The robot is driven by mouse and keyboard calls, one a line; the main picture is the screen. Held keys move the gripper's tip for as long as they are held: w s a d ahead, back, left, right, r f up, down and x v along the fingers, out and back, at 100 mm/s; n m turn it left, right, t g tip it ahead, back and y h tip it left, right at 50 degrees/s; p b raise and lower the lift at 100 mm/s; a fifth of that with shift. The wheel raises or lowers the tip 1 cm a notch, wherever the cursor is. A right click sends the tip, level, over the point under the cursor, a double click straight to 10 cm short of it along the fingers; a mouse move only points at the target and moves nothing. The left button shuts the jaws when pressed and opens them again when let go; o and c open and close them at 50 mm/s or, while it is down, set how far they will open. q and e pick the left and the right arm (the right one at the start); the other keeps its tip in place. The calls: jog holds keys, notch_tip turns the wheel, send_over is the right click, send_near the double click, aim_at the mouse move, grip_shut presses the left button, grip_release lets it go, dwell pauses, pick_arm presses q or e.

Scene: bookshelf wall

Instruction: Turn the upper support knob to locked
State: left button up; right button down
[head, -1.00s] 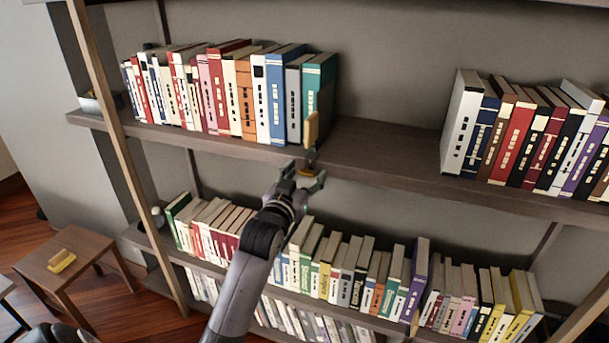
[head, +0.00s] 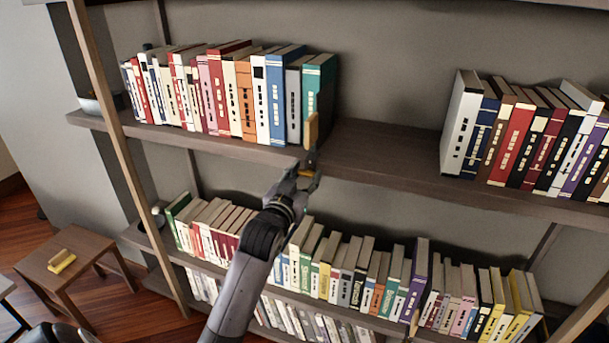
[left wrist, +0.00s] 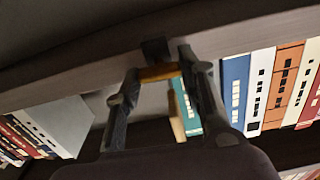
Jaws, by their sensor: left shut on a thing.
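The upper support knob is a small orange bar (left wrist: 158,73) on a dark mount at the front edge of the upper shelf (head: 400,177). It lies crosswise between the two fingers of my left gripper (head: 307,178), which is shut on it; it also shows in the left wrist view (left wrist: 163,90). In the head view the fingers mostly hide the knob. A tan upright piece (head: 311,131) stands just above it, beside the teal book (head: 317,90). I cannot tell whether the knob is at locked. My right gripper is out of view.
Several books (head: 247,100) fill the upper shelf left of the knob; more (head: 515,140) stand at the right, with bare shelf between. The lower shelf (head: 200,262) is full of books. A small table (head: 85,255) with a yellow item (head: 61,261) stands at lower left.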

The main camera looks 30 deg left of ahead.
pick_arm(q)
jog(key=m+p, duration=0.2)
jog(key=shift+r+m, duration=0.2)
jog(key=shift+m, duration=0.2)
jog(key=m+p, duration=0.1)
jog(key=m, duration=0.1)
jog(key=shift+m+p, duration=0.3)
jog(key=shift+p, duration=0.1)
jog(key=m+p, duration=0.1)
jog(key=m, duration=0.1)
jog(key=m+p, duration=0.1)
jog(key=m, duration=0.1)
jog(key=shift+d+f+m, duration=0.15)
jog(key=shift+m, duration=0.25)
jog(key=o, duration=1.1)
jog(key=shift+w+f, duration=0.1)
jog(key=shift+o, duration=0.2)
